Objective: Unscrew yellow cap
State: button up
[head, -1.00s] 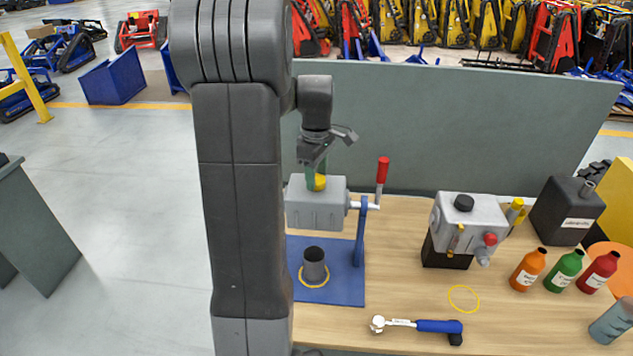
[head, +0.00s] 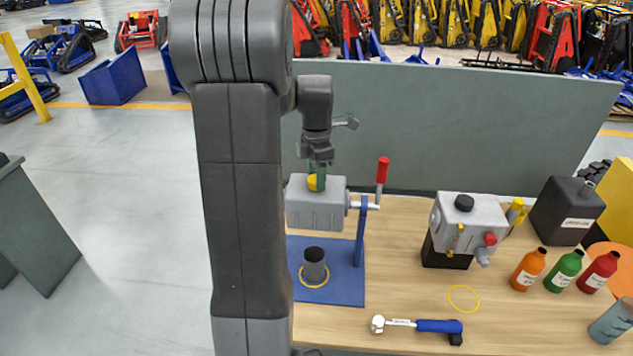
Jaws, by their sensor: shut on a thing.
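The yellow cap (head: 312,183) sits on top of the grey box (head: 318,212), which is held on a blue stand with a red-handled crank (head: 382,172). My gripper (head: 316,178) points down from above, with its green fingers shut on the yellow cap. The fingers cover part of the cap, so its thread and seat are hidden.
A grey cup (head: 314,263) stands on the blue base plate (head: 345,285). To the right are a second grey unit (head: 467,225), several bottles (head: 565,270) and a black can (head: 562,212). A blue-handled wrench (head: 425,326) lies at the front. A grey panel (head: 450,120) stands behind.

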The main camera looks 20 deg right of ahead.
jog(key=o, duration=0.8)
jog(key=shift+c, duration=0.2)
